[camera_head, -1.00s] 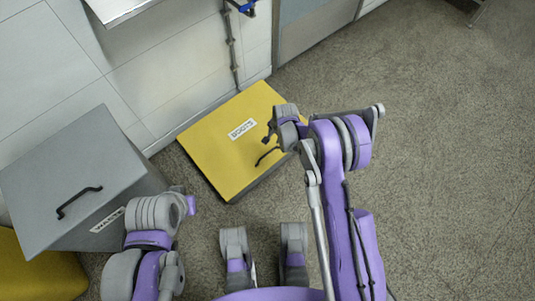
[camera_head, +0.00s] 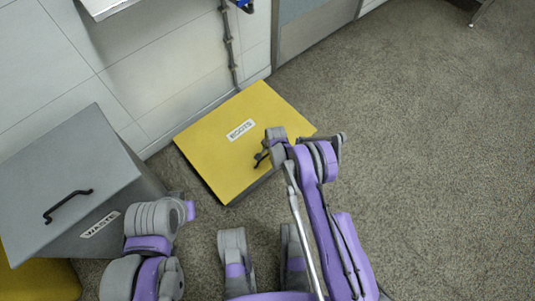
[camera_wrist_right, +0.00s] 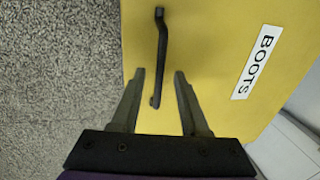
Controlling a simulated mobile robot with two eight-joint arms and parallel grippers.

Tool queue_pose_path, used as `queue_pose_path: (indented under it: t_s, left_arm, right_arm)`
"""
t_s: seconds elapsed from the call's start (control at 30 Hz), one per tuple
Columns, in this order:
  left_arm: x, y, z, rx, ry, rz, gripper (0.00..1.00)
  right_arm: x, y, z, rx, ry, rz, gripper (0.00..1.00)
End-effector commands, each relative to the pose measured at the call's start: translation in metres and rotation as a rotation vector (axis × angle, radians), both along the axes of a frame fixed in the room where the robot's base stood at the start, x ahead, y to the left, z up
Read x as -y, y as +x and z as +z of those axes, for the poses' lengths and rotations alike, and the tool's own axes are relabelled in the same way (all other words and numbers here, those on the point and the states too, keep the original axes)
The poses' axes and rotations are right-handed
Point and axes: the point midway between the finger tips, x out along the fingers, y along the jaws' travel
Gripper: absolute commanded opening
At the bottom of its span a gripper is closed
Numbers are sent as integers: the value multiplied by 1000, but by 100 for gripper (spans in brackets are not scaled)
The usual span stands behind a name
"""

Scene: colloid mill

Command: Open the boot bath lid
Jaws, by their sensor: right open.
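The boot bath is a low box on the floor against the wall, with a flat yellow lid (camera_head: 225,155) that lies shut. The lid bears a white BOOTS label (camera_head: 240,130); it also shows in the right wrist view (camera_wrist_right: 257,67). A dark bar handle (camera_wrist_right: 160,55) is on the lid near its edge. My right gripper (camera_wrist_right: 160,75) is open, with the near end of the handle between its two fingers; I cannot tell whether they touch it. In the head view the right gripper (camera_head: 263,155) is over the lid's front right part. My left gripper is hidden or out of frame.
A grey WASTE bin (camera_head: 65,185) with a black handle stands at the left, beside my left arm. A pipe (camera_head: 228,45) runs down the tiled wall behind the lid. The speckled floor at the right (camera_head: 430,150) is clear.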

Motion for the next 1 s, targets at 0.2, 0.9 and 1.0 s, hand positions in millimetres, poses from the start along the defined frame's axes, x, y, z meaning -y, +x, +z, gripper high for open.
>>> queue_pose_path:
  t_s: [0.2, 0.9, 1.0]
  left_arm:
    - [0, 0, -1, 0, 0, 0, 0]
    - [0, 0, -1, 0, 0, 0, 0]
    - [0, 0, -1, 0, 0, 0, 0]
  right_arm:
    - [-1, 1, -6, 0, 0, 0, 45]
    - [-1, 1, -5, 0, 0, 0, 0]
    - [0, 1, -5, 0, 0, 0, 0]
